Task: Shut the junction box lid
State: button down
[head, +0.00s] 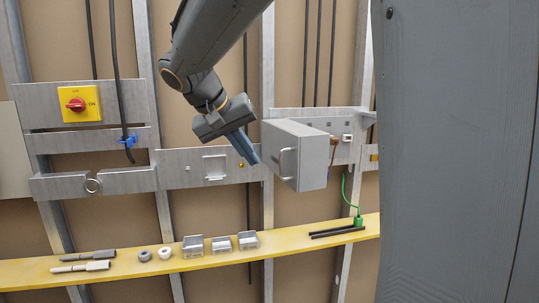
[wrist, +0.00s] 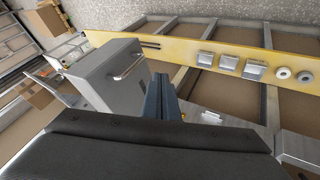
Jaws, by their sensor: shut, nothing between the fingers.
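The grey junction box (head: 315,160) stands out from the metal wall rail, right of the middle in the head view. A bar handle (head: 288,163) is on its left-hand face. The box also shows in the wrist view (wrist: 105,85), left of my fingers, with the handle (wrist: 130,66) near its upper edge. I cannot tell clearly how far the lid stands open. My gripper (head: 252,158) is shut and empty, pointing down just left of the box. In the wrist view its blue-grey fingers (wrist: 160,92) are beside the box; a small gap seems to separate them.
A yellow shelf (head: 130,264) runs below, holding several grey brackets (head: 221,244), rings and tools. A red-knobbed yellow switch (head: 79,104) is on the left. A large grey panel (head: 450,150) fills the right side.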

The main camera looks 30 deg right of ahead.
jog(key=d, duration=0.1)
jog(key=d+f+p, duration=0.1)
jog(key=d, duration=0.1)
jog(key=s+d+p, duration=0.1)
jog(key=d, duration=0.1)
jog(key=shift+f, duration=0.25)
